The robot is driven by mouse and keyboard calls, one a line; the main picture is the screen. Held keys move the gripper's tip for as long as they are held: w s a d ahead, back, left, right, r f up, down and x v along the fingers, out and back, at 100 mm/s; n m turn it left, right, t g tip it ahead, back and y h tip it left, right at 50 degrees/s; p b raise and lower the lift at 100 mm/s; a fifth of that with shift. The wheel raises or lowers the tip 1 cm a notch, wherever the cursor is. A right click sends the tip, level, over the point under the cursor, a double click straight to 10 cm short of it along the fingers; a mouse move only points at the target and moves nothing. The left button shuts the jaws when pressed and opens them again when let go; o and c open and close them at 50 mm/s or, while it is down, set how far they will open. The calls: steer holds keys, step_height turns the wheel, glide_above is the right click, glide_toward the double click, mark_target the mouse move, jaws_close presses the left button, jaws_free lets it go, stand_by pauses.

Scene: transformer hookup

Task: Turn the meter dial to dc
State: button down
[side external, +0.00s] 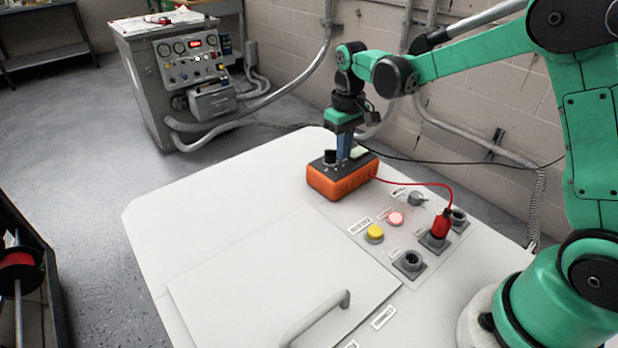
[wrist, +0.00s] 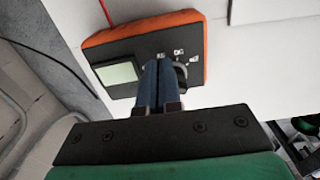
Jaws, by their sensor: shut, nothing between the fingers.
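The meter (side external: 335,184) is an orange box with a dark top face, lying on the light panel. In the wrist view the meter (wrist: 190,28) shows a pale screen (wrist: 118,73) and small white marks. Its black dial (side external: 330,157) stands up from the top face; in the wrist view the dial (wrist: 182,73) is partly hidden behind the fingers. My gripper (side external: 344,154) points down over the meter with its blue fingers shut and empty. In the wrist view the fingertips (wrist: 158,66) are between screen and dial, close beside the dial; I cannot tell whether they touch it. The dial's setting is not readable.
A red lead runs from the meter to a red plug (side external: 440,226) in a socket. A yellow button (side external: 375,233), a lit pink button (side external: 396,218) and an open socket (side external: 410,262) are nearby. A hatch handle (side external: 318,318) rises in front. The panel's left part is clear.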

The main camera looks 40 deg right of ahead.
steer(key=shift+w+a, duration=0.25)
steer(key=shift+w, duration=0.25)
stand_by(0.5)
steer(key=shift+a, duration=0.7)
stand_by(0.5)
steer(key=shift+s+a, duration=0.15)
steer(key=shift+s, duration=0.25)
step_height(320, 180, up, 6)
stand_by(0.4)
steer(key=shift+w+d+f, duration=0.1)
steer(key=shift+d+f, duration=0.1)
steer(key=shift+f, duration=0.8)
steer(key=shift+d+f, duration=0.2)
steer(key=shift+f, duration=0.85)
steer(key=shift+w+d+f, duration=0.1)
steer(key=shift+d+f, duration=0.1)
steer(key=shift+f, duration=0.8)
